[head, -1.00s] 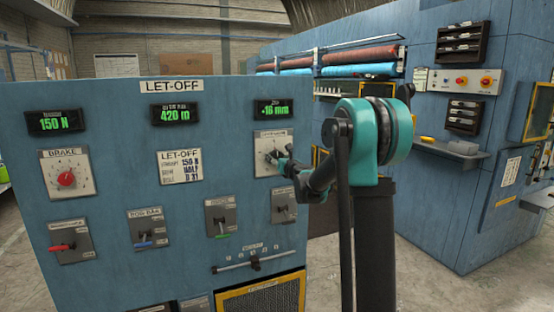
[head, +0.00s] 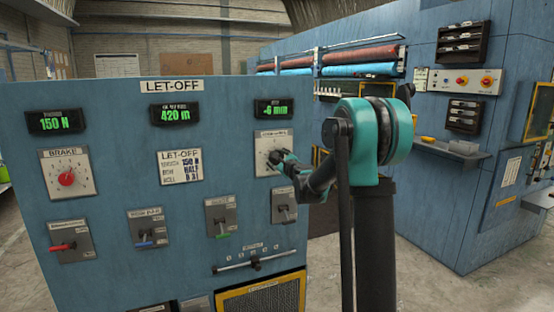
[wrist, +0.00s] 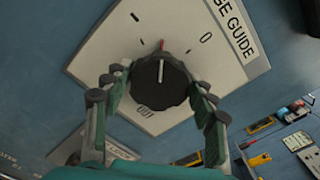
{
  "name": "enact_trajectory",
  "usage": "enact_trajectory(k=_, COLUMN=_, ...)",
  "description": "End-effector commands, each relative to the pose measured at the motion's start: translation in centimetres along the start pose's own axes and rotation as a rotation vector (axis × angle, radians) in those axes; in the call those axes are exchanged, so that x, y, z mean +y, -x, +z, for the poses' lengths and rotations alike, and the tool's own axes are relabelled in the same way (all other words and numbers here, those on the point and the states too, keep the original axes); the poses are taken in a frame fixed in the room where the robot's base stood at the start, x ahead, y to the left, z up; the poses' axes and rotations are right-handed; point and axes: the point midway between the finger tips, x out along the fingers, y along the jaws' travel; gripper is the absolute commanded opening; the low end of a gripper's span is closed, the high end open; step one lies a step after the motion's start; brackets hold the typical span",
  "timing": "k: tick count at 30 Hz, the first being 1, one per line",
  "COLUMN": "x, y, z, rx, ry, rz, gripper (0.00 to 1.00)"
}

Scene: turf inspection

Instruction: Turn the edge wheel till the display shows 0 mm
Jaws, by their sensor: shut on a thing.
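The edge wheel is a black ribbed knob (wrist: 160,84) with a white pointer line, on a white plate lettered "GE GUIDE" in the wrist view. A red mark stands at its top rim, and "OUT" is lettered below it. My gripper (wrist: 158,88) has its fingers on both sides of the knob, shut on it. In the head view my gripper (head: 279,162) reaches the plate (head: 284,139) from the right and hides most of the knob. The display (head: 273,109) above it shows green digits that read about -6 mm.
The blue LET-OFF panel (head: 112,112) also carries a brake dial (head: 66,179), several small levers below, and a slider (head: 255,263) under the wheel. Other displays read 150 N and 420 m. A blue machine (head: 440,220) stands to the right, beyond open floor.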

Motion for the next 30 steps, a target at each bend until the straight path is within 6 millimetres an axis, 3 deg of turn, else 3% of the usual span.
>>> enact_trajectory(k=15, x=0.17, y=0.03, z=-0.03, rx=0.000, ry=0.437, rz=0.001, gripper=0.28)
enact_trajectory(k=30, x=0.23, y=0.04, z=-0.05, rx=-0.001, ry=0.606, rz=0.001, gripper=0.28)
